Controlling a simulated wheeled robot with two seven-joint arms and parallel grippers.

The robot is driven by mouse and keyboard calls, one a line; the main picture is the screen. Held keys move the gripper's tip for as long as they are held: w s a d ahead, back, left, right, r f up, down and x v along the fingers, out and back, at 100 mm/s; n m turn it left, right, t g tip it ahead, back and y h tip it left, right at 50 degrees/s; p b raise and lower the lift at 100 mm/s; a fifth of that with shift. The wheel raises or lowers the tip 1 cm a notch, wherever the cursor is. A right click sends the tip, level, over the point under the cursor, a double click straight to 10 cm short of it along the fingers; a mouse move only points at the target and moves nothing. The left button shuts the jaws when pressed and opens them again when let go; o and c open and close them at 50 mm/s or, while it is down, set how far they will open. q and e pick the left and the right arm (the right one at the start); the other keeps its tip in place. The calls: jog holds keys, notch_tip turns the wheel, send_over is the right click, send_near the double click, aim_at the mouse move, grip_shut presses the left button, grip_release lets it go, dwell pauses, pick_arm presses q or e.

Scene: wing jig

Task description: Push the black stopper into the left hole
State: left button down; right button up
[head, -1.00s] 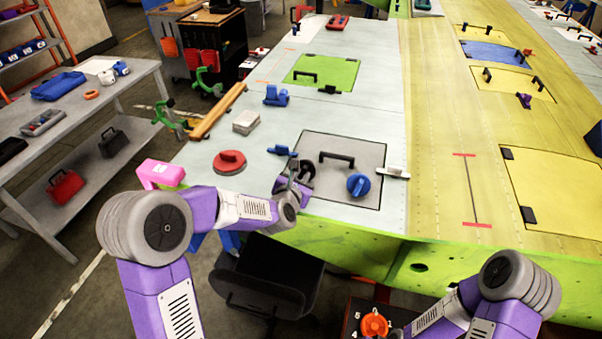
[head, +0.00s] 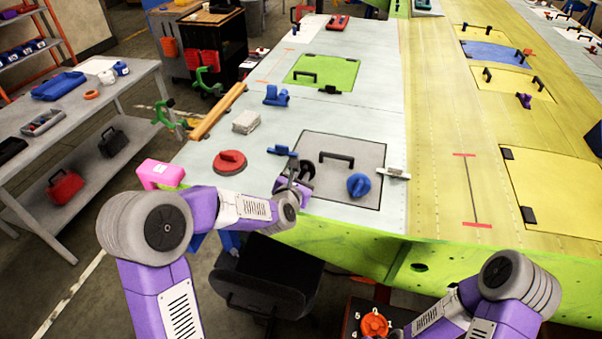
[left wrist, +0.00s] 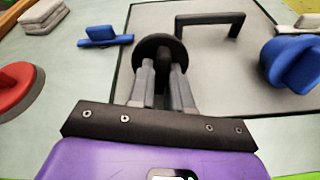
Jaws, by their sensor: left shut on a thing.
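The black stopper (left wrist: 160,46) shows in the left wrist view as a round dark disc between my left gripper's fingertips (left wrist: 162,75). My left gripper is shut on it. In the head view the stopper (head: 307,170) and my left gripper (head: 298,181) are at the left edge of the grey panel (head: 325,192) on the pale wing skin. The left hole is not visible; the stopper and gripper may cover it. I cannot tell whether the stopper touches the panel. My right arm is at the lower right; its gripper is out of the picture.
On the panel are a black handle (head: 337,157) and a blue round knob (head: 358,184). A blue clamp-like piece (head: 281,150) sits at its far left corner. A red disc with a handle (head: 230,161), a pink box (head: 160,174) and a grey block (head: 246,121) lie left.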

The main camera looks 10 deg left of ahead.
aim_at(301, 161)
pick_arm(q)
jog(key=shift+r+p, duration=1.15)
jog(key=shift+r, duration=1.9)
jog(key=shift+f, duration=0.1)
